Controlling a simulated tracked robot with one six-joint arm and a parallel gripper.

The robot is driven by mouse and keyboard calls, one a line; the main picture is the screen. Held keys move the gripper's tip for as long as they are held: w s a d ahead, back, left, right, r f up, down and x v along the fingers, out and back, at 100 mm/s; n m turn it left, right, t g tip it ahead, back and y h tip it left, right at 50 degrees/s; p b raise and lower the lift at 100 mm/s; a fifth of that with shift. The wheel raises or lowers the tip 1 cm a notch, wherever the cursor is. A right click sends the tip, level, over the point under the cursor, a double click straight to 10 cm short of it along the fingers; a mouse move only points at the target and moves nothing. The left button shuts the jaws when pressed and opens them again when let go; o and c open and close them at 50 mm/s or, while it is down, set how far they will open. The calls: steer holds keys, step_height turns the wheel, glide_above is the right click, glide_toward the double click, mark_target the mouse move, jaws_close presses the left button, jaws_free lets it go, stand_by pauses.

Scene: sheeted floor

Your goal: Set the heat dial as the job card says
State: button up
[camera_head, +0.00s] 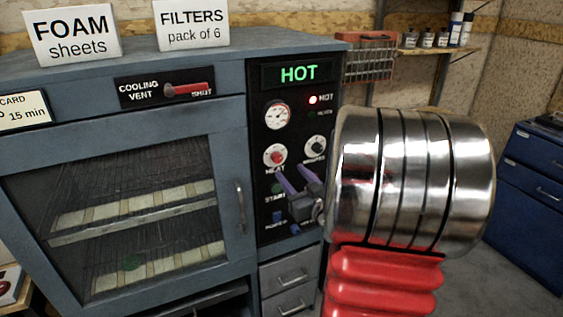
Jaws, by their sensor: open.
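The heat dial (275,155) is a round knob with a red centre on a pale ring, on the black control panel of the blue-grey cabinet. Its exact setting is too small to read. My gripper (293,173) is open and empty, with bluish fingers just below and to the right of the heat dial. I cannot tell how far its tips are from the panel. The job card (22,110) is at the left edge, partly cut off; "CARD" and "15 min" can be read. My arm hides what is right of the panel.
A second dial (316,147) is right of the heat dial. A gauge (277,116) and a lit red lamp (313,99) sit above, under a green "HOT" display (299,74). The cooling vent slider (188,90) is at "SHUT". The glass door (130,220) looks closed.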

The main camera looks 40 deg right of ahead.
mark_target(279, 158)
steer(key=x, duration=0.8)
steer(key=shift+w+d+f, duration=0.1)
steer(key=shift+w, duration=0.05)
steer(key=shift+c, duration=0.7)
steer(key=c, duration=0.9)
steer(key=shift+d, duration=0.25)
steer(key=shift+a, duration=0.15)
